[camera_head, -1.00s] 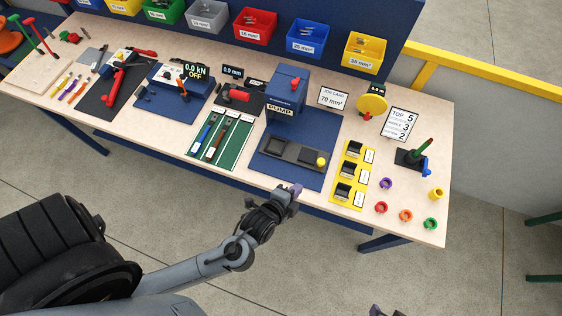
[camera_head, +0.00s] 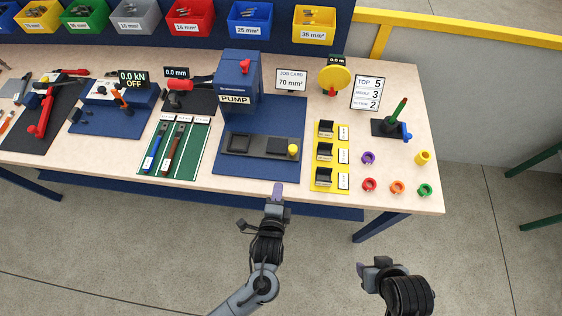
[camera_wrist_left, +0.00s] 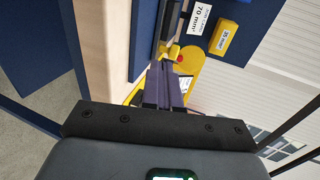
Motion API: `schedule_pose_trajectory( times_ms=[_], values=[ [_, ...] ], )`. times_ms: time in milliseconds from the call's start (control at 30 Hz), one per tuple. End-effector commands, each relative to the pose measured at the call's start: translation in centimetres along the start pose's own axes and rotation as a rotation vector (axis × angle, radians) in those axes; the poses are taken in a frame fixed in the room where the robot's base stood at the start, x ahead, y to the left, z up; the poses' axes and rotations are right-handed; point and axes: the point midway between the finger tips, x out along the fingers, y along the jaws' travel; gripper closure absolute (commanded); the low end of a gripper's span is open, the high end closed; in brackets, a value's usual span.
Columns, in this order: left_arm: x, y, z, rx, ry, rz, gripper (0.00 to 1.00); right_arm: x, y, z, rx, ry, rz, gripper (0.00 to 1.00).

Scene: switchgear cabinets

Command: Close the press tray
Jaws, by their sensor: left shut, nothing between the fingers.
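The press tray (camera_head: 262,146) is a dark flat slide on the blue base plate in front of the blue press (camera_head: 239,82) marked PUMP.
A yellow stand with black blocks (camera_head: 325,155) stands just right of the tray. A green mat with tools (camera_head: 174,148) lies to its left. Coloured rings (camera_head: 397,188) and a post on a black base (camera_head: 391,128) are farther right. Bins line the back.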

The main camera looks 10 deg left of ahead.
Motion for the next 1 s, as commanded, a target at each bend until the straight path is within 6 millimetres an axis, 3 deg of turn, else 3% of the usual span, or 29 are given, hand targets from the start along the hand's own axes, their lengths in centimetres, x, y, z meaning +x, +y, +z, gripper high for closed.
schedule_pose_trajectory(
  times_ms=[500, 733, 1000],
  values=[
    [9.1, -0.4, 0.0, -0.001, -0.001, -0.002, 1.0, 0.8, 0.3, 0.2, -0.011, 0.003, 0.01, 0.52],
    [11.2, -1.0, 0.1, -0.001, -0.001, 0.0, 1.0, 0.9, 0.3, 0.2, -0.011, 0.003, 0.011, 0.52],
    [11.8, -1.2, 0.1, -0.002, -0.001, 0.0, 1.0, 0.9, 0.2, 0.2, -0.007, 0.004, 0.007, 0.52]
  ],
)
